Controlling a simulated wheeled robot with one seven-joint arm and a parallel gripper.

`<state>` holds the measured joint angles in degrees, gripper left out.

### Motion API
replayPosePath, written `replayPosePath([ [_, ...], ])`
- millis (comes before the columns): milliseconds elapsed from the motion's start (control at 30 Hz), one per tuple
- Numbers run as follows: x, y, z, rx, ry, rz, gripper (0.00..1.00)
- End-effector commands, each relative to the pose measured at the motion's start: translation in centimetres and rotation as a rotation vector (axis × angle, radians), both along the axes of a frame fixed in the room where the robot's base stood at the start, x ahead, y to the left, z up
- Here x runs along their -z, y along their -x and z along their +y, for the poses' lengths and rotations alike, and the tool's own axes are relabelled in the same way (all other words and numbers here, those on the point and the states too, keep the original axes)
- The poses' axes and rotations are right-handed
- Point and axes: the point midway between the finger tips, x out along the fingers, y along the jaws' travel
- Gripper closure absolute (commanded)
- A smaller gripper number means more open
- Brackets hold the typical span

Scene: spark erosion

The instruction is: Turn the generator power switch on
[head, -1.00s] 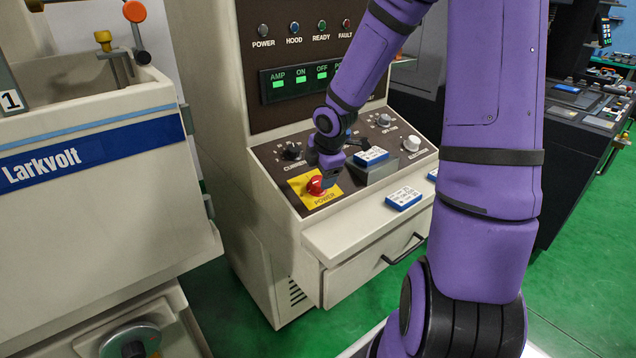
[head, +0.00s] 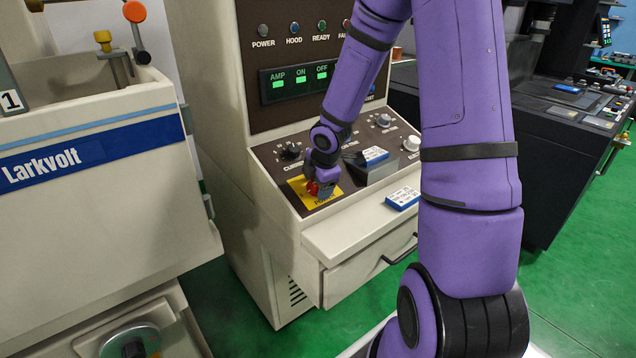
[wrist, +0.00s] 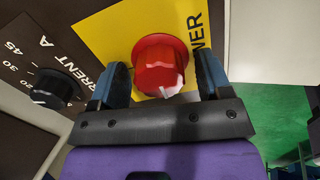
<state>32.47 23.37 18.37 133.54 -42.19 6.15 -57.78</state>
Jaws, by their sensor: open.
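The generator power switch is a red knob (wrist: 160,62) with a white mark, on a yellow plate (wrist: 105,32) lettered POWER. In the head view the red knob (head: 312,188) is partly hidden by my gripper (head: 322,184), which is right over it at the front left of the sloping panel. In the wrist view my gripper (wrist: 162,85) is open. One finger is on each side of the knob, with a gap visible at least on the right. The POWER lamp (head: 263,30) looks dark, while the HOOD lamp (head: 295,28) looks blue.
A black CURRENT knob (wrist: 55,88) sits left of the yellow plate in the wrist view. Blue-and-white boxes (head: 403,198) (head: 374,155) lie on the ledge and on a grey block. The Larkvolt machine (head: 90,200) stands at the left. Green floor is open at the right.

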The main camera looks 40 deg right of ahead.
Motion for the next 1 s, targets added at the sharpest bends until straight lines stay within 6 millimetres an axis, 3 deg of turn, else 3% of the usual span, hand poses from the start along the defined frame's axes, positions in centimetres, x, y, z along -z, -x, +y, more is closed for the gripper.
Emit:
replayPosePath([
  [67,-0.01,0.00,0.00,0.000,0.000,0.000,0.28],
  [300,-0.01,0.00,0.01,0.000,0.000,0.000,0.78],
  [667,0.03,0.01,0.02,0.029,-0.012,0.000,0.77],
  [1000,0.03,-0.03,0.06,0.227,-0.084,0.004,0.77],
])
